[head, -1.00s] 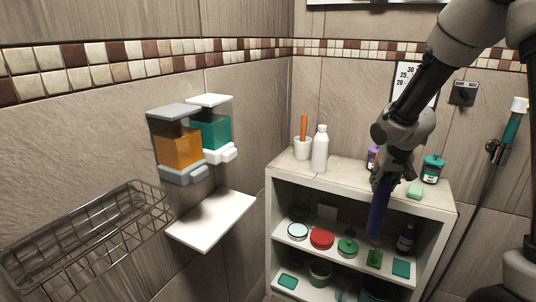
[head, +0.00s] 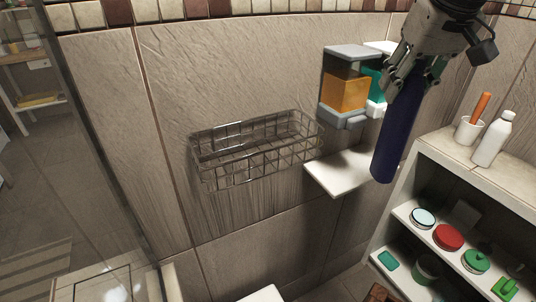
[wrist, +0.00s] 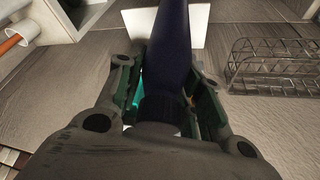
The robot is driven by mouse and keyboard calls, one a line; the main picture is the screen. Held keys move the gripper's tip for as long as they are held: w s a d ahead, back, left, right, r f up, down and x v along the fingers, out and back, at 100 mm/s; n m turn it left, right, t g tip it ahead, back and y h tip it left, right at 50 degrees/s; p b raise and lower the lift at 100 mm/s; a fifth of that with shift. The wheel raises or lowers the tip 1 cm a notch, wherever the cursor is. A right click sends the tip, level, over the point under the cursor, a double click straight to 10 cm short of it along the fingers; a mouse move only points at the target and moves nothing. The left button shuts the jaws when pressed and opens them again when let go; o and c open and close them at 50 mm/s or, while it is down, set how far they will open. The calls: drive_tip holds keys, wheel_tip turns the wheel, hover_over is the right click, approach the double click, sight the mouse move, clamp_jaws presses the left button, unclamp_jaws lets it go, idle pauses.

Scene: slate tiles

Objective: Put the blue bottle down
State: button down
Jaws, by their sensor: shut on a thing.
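The dark blue bottle (head: 398,135) hangs upright, tilted slightly, from my gripper (head: 415,78) in the head view. My gripper is shut around the bottle's upper part and holds it in the air, in front of the dispensers and the small white shelf. In the wrist view the bottle (wrist: 168,50) runs away from between the fingers of my gripper (wrist: 165,90). Its neck end is near the palm and partly hidden by the fingers.
A wire basket (head: 255,150) is fixed to the wall, left of a small white shelf (head: 335,178). Dispensers (head: 347,90) hang above that shelf. At right, a white shelf unit (head: 460,163) carries a white bottle (head: 492,140), a cup (head: 468,130) and several jars below.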

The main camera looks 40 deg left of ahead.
drive_tip(key=s+r+n+g, duration=0.15)
drive_tip(key=s+r, duration=0.25)
drive_tip(key=s, duration=0.4)
drive_tip(key=s+r+n+y, duration=0.1)
drive_tip(key=s+r+n, duration=0.1)
drive_tip(key=s+r, duration=0.5)
drive_tip(key=s+r+n, duration=0.1)
drive_tip(key=s+r, duration=0.1)
drive_tip(key=s, duration=0.8)
drive_tip(key=w+a+f, duration=0.1)
drive_tip(key=w+a, duration=0.1)
drive_tip(key=a, duration=0.4)
drive_tip(key=w+a+f, duration=0.1)
drive_tip(key=w+a, duration=0.2)
drive_tip(key=a, duration=0.3)
drive_tip(key=w+a, duration=0.2)
drive_tip(key=a, duration=0.5)
drive_tip(key=shift+w+f, duration=0.2)
drive_tip(key=shift+f, duration=0.2)
drive_tip(key=shift+w+a+f, duration=0.1)
drive_tip(key=shift+f, duration=1)
drive_tip(key=shift+a+f, duration=0.1)
drive_tip(key=shift+f, duration=1.05)
drive_tip(key=shift+f, duration=0.15)
drive_tip(key=c, duration=0.9)
unclamp_jaws()
drive_tip(key=shift+c, duration=0.2)
